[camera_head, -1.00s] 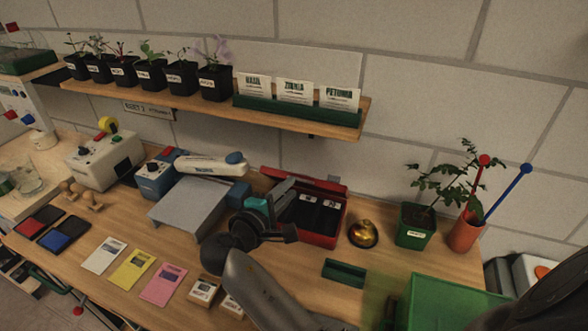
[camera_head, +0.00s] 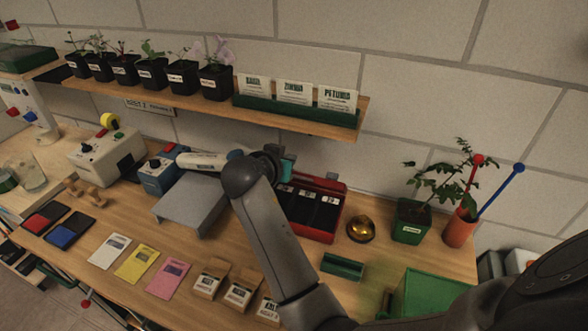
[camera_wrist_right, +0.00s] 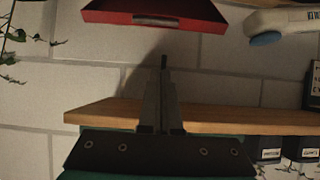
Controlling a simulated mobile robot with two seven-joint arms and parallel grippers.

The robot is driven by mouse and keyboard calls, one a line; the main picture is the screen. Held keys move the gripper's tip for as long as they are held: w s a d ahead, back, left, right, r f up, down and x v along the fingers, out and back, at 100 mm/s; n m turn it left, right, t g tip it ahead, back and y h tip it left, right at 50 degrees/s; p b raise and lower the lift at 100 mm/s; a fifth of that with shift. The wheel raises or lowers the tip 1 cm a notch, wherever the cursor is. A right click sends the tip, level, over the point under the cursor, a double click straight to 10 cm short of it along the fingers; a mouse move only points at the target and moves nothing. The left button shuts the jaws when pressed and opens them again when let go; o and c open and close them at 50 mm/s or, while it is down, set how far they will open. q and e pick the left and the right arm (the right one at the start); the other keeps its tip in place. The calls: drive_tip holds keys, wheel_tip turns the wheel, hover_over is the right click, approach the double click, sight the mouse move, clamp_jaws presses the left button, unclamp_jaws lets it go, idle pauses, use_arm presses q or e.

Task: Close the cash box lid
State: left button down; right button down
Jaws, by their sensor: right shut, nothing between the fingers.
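The red cash box (camera_head: 310,235) stands on the bench with its lid (camera_head: 330,183) open at the back, toward the wall. Dark compartments with white labels show inside it. My right gripper (camera_head: 277,158) is above the back left of the box, near the lid, and partly hidden by my own wrist. In the right wrist view its fingers (camera_wrist_right: 164,95) are together and empty. A red panel with a silver strip, apparently the lid (camera_wrist_right: 155,17), lies beyond the fingertips, apart from them. My left gripper is not in view.
A wooden shelf (camera_head: 200,105) with potted seedlings and a seed-packet holder is above the gripper. A blue-and-white device (camera_head: 160,175) and grey stand (camera_head: 192,203) are left of the box. A brass bell (camera_head: 361,229) and a potted plant (camera_head: 409,222) are right of it.

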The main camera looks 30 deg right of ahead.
sight(306, 179)
drive_tip(key=x, duration=0.8)
drive_tip(key=shift+d, duration=0.1)
drive_tip(key=s+a+f+p, duration=0.1)
drive_tip(key=s+a+f, duration=0.1)
drive_tip(key=shift+a+f, duration=0.3)
drive_tip(key=shift+s, duration=0.1)
